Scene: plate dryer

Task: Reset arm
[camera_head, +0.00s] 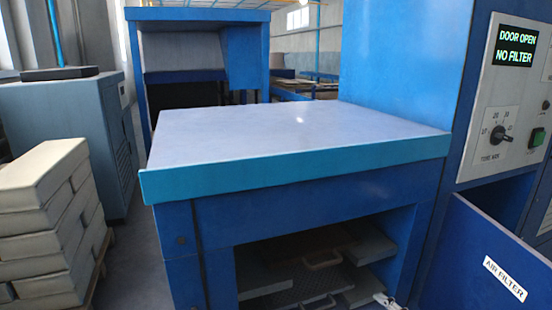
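No arm or gripper of mine can be made out in the head view. A small pale metallic piece (388,301) shows at the bottom edge, by the opening under the table; I cannot tell what it belongs to. The blue machine table (300,140) with a light flat top stands in front of me, and its top is bare. Below it is an open compartment (315,272) with dark panels and metal handles inside. The blue door labelled AIR FILTER (490,262) stands open at the right.
The control panel (515,95) at the right reads DOOR OPEN, NO FILTER and has a dial and a green button. Pale stacked blocks (45,220) on a pallet stand at the left. A grey-blue cabinet (70,130) and a blue frame (200,45) stand behind.

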